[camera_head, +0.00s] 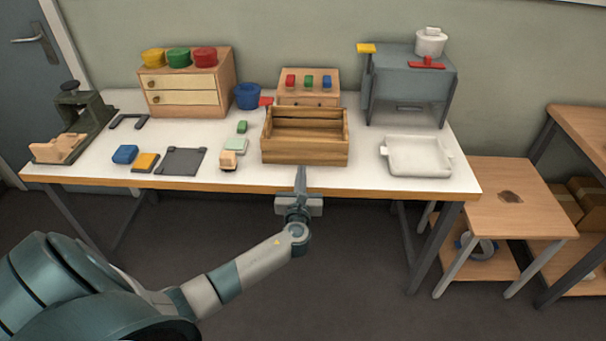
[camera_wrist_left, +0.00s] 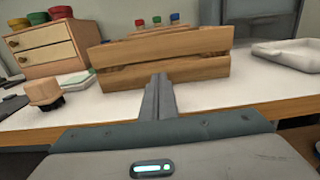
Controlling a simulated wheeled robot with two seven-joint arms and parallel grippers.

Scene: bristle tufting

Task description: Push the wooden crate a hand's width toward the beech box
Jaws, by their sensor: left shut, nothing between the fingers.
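The wooden crate (camera_head: 305,151) is an open slatted box standing upright near the front edge of the table, right of its middle. It looks empty. A small beech box (camera_head: 309,100) with red, green and blue buttons on top stands just behind it, its lower part hidden by the crate. My left gripper (camera_head: 300,172) is shut and empty at the crate's front side. In the left wrist view, its fingers (camera_wrist_left: 159,82) overlap the lower edge of the crate's front slats (camera_wrist_left: 195,70); I cannot tell whether they touch. My right gripper is not in view.
A blue cup (camera_head: 248,96) and a small red piece stand behind the crate's left side. A white tray (camera_head: 418,156) lies to the right, with clear tabletop between. A grey housing (camera_head: 408,85) stands behind the tray.

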